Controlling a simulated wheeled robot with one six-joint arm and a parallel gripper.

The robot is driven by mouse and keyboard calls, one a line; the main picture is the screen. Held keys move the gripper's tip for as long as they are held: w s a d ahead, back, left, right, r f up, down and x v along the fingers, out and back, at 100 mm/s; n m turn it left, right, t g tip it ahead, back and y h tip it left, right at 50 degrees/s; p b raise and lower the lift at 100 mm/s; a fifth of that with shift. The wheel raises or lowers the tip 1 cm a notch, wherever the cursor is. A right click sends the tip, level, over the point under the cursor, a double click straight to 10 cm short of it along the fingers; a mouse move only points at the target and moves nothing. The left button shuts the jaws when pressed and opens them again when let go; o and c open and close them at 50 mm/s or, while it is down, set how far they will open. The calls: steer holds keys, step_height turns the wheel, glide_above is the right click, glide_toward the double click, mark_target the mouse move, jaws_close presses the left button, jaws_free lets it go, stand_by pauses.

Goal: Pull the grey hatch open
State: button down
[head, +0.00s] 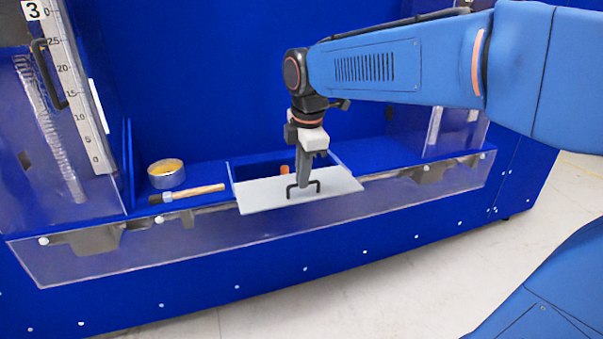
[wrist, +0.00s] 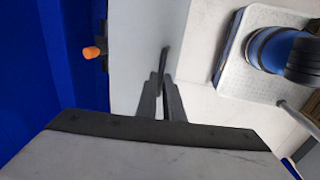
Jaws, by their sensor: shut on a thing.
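The grey hatch (head: 262,192) is a flat light panel at the front of the blue machine's ledge. It is drawn out toward the front, and a dark opening (head: 262,166) shows behind it. A black handle (head: 317,186) stands on the panel. My gripper (head: 303,183) points down and is shut on the handle. In the wrist view my gripper's fingers (wrist: 163,85) are closed together on the dark handle, over the pale hatch (wrist: 135,60). The exact grip on the bar is partly hidden by the fingers.
An orange knob (head: 285,169) shows inside the opening, and also in the wrist view (wrist: 92,52). A brush with a wooden handle (head: 197,191) and a round tin (head: 166,173) lie on the ledge to the left. A clear panel (head: 130,259) runs along the front.

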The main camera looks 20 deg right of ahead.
steer(key=c, duration=1.9)
jaws_free()
steer(key=s+r, duration=0.3)
steer(key=r, duration=1.4)
steer(key=shift+s, duration=0.2)
steer(key=s+d+f+m+t, duration=0.1)
steer(key=s+d+f+m, duration=0.1)
steer(key=s+f+m, duration=0.4)
steer(key=s+d+f+m, duration=0.2)
steer(key=s+f+m, duration=0.4)
steer(key=f, duration=0.6)
steer(key=s+d+f+m+t, duration=0.1)
steer(key=s+d+f+m, duration=0.2)
steer(key=f, duration=0.7)
steer(key=s+m, duration=0.2)
steer(key=m, duration=0.1)
steer(key=shift+s+t, duration=0.3)
steer(key=shift+s, duration=0.1)
